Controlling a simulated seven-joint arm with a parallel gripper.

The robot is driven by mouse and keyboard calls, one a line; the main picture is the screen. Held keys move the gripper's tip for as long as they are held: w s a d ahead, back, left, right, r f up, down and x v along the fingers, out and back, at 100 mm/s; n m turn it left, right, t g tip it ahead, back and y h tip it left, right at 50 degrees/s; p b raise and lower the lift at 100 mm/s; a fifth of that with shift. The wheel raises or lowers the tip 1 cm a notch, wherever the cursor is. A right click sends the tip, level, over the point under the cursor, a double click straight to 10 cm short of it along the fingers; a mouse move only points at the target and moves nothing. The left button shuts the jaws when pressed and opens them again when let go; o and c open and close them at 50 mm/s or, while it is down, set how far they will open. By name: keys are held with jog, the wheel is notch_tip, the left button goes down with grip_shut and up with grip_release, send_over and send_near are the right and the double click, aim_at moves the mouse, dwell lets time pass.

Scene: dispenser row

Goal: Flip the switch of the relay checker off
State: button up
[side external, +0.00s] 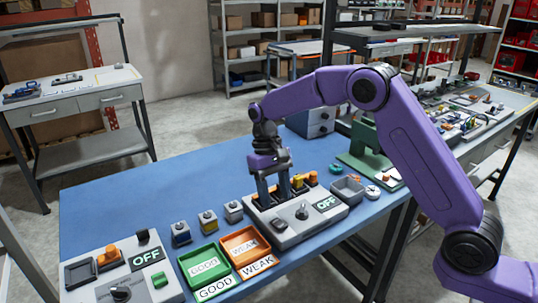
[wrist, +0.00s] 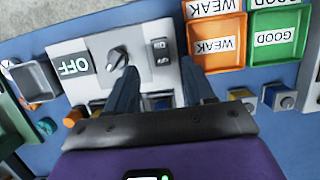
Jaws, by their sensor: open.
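Two grey checker boxes show in the side view, and I cannot tell from any name on them which is the relay checker. The middle box (side external: 283,240) has a dark knob (side external: 301,212) and a sign (side external: 327,203) reading OFF. In the wrist view its knob (wrist: 117,58) stands beside a small dark marked part (wrist: 160,52), whose setting I cannot read. My gripper (side external: 275,200) is open over this box, with its fingers apart (wrist: 158,66) and nothing seen between them. The front left box (side external: 170,288) has a knob (side external: 120,292) and also an OFF sign (side external: 146,257).
A green GOOD tray (side external: 204,264) and an orange WEAK tray (side external: 245,245) lie between the boxes. A grey bin (side external: 347,189) and a green stand (side external: 366,150) are to the right. The blue table (side external: 110,205) is clear at back left.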

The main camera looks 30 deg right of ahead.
jog(key=v, duration=1)
jog(key=shift+r, duration=0.35)
jog(key=s+n+t, duration=0.2)
jog(key=s+n, duration=0.4)
jog(key=s, duration=1.1)
jog(key=s+d+f+n, duration=0.2)
jog(key=s+d, duration=0.4)
jog(key=s, duration=0.4)
jog(key=s+d+f+n+t, duration=0.1)
jog(key=s+d+f+n, duration=0.2)
jog(key=s+d, duration=0.3)
jog(key=s+n, duration=0.1)
jog(key=s, duration=0.3)
jog(key=shift+s+n+t, duration=0.2)
jog(key=shift+n+t, duration=0.1)
